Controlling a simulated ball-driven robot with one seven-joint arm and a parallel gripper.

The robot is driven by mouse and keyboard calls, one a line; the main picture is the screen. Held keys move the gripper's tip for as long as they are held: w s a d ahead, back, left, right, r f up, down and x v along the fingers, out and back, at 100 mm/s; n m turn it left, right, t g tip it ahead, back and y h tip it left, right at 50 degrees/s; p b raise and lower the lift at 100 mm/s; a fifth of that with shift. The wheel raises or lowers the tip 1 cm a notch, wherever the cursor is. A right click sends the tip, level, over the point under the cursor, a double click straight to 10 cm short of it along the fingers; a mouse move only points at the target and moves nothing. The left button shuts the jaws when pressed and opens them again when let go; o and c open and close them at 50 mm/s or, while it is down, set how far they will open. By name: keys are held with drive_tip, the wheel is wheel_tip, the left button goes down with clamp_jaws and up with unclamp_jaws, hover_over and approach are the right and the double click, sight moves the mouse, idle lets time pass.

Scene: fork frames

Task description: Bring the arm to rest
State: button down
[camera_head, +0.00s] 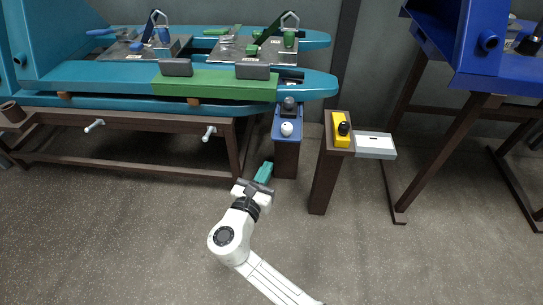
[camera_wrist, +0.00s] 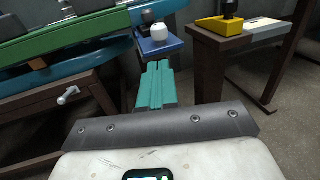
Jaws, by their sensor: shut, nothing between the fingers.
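My white arm reaches up from the lower right in the head view and ends in my gripper (camera_head: 265,171), which has teal fingers. The fingers are together and hold nothing. In the wrist view my gripper (camera_wrist: 157,72) points forward, with its teal fingers side by side. It hangs over the floor, in front of a small blue-topped stand (camera_head: 277,130) and apart from it in the head view.
A teal machine with a green bar (camera_head: 215,86) rests on a brown frame at the left. A brown post carries a yellow switch box (camera_head: 338,128) and a grey box (camera_head: 376,147). The grey floor (camera_head: 400,260) is open in front.

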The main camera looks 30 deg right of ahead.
drive_tip(key=s+d+f+m+g+y, duration=0.2)
drive_tip(key=s+d+f+m+g, duration=0.25)
drive_tip(key=s+m, duration=0.3)
drive_tip(key=s+d+f+m+g+y, duration=0.2)
drive_tip(key=s+d+f+m+g, duration=0.2)
drive_tip(key=s+d+m, duration=0.4)
drive_tip(key=s+a+f+m+g+y, duration=0.1)
drive_tip(key=s+a+m+y, duration=0.3)
drive_tip(key=s, duration=0.4)
drive_tip(key=s+a+f+m+g+y, duration=0.1)
drive_tip(key=s+a+m+y, duration=0.1)
drive_tip(key=s+m+y, duration=0.5)
wheel_tip(320, 180, up, 27)
drive_tip(key=s+a+h+p, duration=0.1)
drive_tip(key=s+p, duration=0.1)
drive_tip(key=p, duration=2.3)
drive_tip(key=shift+s+a+p, duration=0.15)
drive_tip(key=shift+a+p, duration=0.05)
drive_tip(key=shift+p, duration=0.1)
drive_tip(key=shift+f, duration=0.1)
